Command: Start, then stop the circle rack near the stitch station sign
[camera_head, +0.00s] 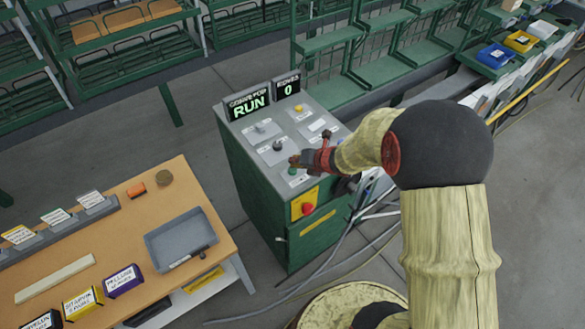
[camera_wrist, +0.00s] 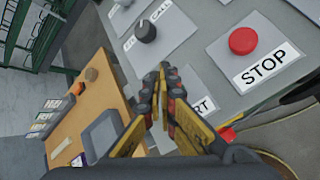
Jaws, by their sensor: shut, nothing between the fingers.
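A green control cabinet (camera_head: 262,195) stands in the middle of the head view, with a grey sloped panel on top. Its display (camera_head: 250,102) reads RUN. My gripper (camera_head: 297,162) is shut and empty, its tips low over the panel beside a green button (camera_head: 292,171); I cannot tell if they touch it. In the wrist view my gripper (camera_wrist: 163,78) partly covers a label ending in "RT" (camera_wrist: 203,105). A red button (camera_wrist: 243,40) labelled STOP is to its right, a black knob (camera_wrist: 145,31) above left. I cannot make out a circle rack or stitch station sign.
A red mushroom button (camera_head: 307,208) on a yellow plate is on the cabinet's front. A second display (camera_head: 287,89) reads 0. A wooden table (camera_head: 133,230) with a grey tray (camera_head: 181,239) stands left. Green shelves stand behind; cables lie on the floor.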

